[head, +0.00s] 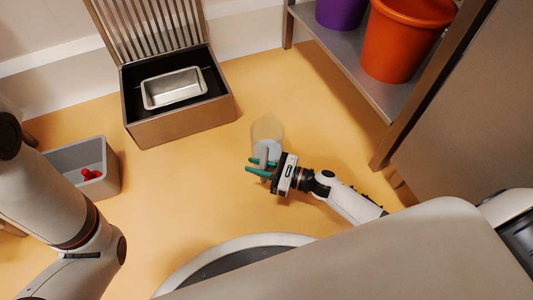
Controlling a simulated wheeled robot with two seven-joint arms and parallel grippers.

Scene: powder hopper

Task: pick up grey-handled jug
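The grey-handled jug (267,131) stands on the orange-yellow floor in the middle of the head view. Its body is clear and pale, and its grey handle (264,154) faces my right gripper. My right gripper (260,167) has its teal fingers apart and reaches in from the right at the handle. The fingers are at the handle's near end; whether they touch it I cannot tell. My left arm shows at the left edge, but its gripper is out of view.
A brown box (180,127) with a slatted back holds a metal pan (174,88). A grey bin (110,168) with a red item (91,175) stands at left. A shelf (345,70) at upper right holds an orange bucket (403,40) and a purple bucket (340,12). Floor around the jug is clear.

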